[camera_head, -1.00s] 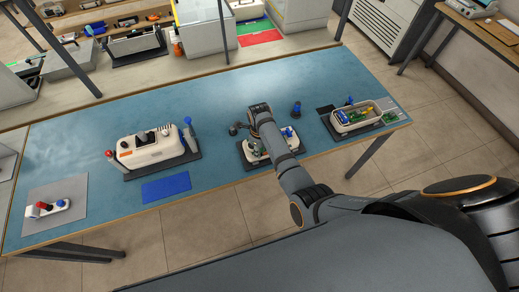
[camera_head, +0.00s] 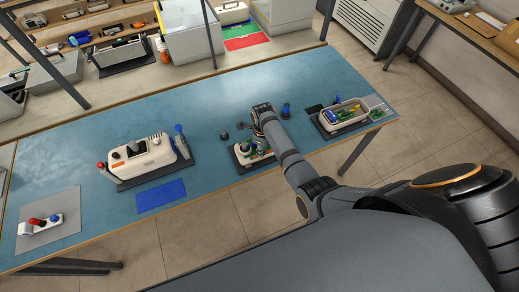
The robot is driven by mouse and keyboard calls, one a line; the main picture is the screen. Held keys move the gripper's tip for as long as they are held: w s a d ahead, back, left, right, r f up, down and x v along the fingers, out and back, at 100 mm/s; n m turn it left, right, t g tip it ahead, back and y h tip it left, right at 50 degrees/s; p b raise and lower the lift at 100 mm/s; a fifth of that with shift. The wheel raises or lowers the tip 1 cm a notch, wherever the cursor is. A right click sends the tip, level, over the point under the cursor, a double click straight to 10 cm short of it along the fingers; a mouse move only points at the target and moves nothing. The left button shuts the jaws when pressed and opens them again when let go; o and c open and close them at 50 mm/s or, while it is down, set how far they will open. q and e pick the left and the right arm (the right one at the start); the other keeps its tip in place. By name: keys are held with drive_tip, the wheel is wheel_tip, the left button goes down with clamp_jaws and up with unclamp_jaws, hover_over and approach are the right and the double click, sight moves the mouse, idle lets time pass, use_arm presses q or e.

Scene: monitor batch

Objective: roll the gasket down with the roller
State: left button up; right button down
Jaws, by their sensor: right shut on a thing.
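My right gripper (camera_head: 259,124) is over an open white housing (camera_head: 243,158) on a dark mat in the middle of the blue bench. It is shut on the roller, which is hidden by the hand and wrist. The housing has green and dark parts inside, and its right side is partly covered by my arm. The gasket is too small and too covered to make out. My left gripper is not in view.
A closed white unit (camera_head: 144,158) stands on a dark mat to the left, with a blue pad (camera_head: 161,195) before it. An open tray of green parts (camera_head: 343,114) is at the right. A small blue-topped piece (camera_head: 286,110) stands near my wrist.

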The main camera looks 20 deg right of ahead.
drive_tip(key=shift+d+r+p, duration=0.1)
drive_tip(key=shift+d+p, duration=0.4)
drive_tip(key=shift+d, duration=2.9)
drive_tip(key=shift+w+d, duration=0.1)
drive_tip(key=shift+d, duration=1.05)
drive_tip(key=shift+p, duration=0.6)
drive_tip(key=shift+a+f, duration=0.2)
drive_tip(key=shift+a, duration=1)
drive_tip(key=shift+s+a, duration=0.2)
drive_tip(key=shift+a, duration=0.75)
drive_tip(key=shift+w+a+r, duration=0.1)
drive_tip(key=shift+a+r, duration=0.1)
drive_tip(key=shift+a, duration=1.2)
